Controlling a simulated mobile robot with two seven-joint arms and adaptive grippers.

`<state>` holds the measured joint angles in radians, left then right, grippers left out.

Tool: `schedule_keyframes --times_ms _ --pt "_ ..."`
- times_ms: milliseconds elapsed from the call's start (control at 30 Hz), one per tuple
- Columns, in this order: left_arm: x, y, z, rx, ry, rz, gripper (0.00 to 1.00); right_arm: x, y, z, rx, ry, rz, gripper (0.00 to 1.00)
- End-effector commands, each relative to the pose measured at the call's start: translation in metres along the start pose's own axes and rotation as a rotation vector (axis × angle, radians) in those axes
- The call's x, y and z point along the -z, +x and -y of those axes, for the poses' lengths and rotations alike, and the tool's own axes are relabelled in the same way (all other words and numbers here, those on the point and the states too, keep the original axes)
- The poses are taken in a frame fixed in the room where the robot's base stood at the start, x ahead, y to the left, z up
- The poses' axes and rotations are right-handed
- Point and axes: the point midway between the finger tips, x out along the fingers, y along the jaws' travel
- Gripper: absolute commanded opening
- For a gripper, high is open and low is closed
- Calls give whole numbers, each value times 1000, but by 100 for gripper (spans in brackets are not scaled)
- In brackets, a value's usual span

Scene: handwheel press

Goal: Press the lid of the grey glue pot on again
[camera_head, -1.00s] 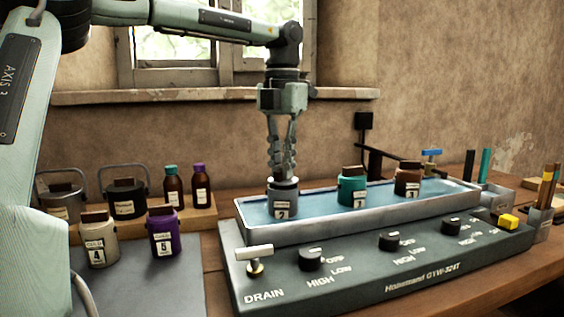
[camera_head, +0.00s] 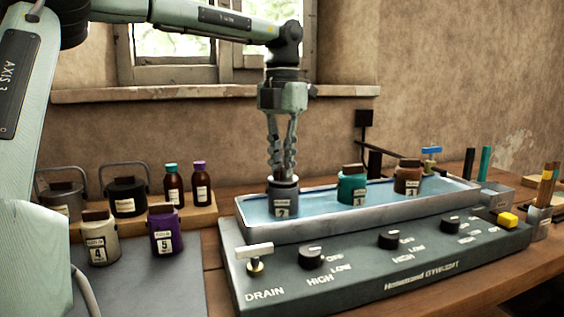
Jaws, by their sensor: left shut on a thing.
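The grey glue pot (camera_head: 284,204), labelled 2, stands upright in the left end of the water bath (camera_head: 350,226). My left gripper (camera_head: 283,174) points straight down over it, shut on the brown knob of the pot's lid at the top of the pot. The fingers mostly hide the knob. The lid's rim looks level on the pot; I cannot tell whether it is fully seated. My right gripper is not in view.
A teal pot (camera_head: 352,187) and a brown pot (camera_head: 407,179) stand in the same bath. A cream pot (camera_head: 101,241) and a purple pot (camera_head: 166,232) stand on the dark mat at left. Knobs and a drain lever (camera_head: 254,250) line the bath's front.

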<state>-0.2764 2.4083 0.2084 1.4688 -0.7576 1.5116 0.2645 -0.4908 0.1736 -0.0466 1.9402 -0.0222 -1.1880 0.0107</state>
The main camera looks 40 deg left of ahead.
Motion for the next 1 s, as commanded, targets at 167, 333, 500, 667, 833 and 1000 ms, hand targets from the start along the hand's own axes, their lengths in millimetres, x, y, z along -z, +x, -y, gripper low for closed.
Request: schedule_keyframes --times_ms 167,333,500,667,833,1000 --pt "0 0 0 0 0 0 0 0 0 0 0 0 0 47" --pt "0 0 0 0 0 0 28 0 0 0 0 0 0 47" --pt "0 0 0 0 0 0 35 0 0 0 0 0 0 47" --pt "0 0 0 0 0 0 43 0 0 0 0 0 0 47" --pt "0 0 0 0 0 0 56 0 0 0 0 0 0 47" --pt "0 0 0 0 0 0 56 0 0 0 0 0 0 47"
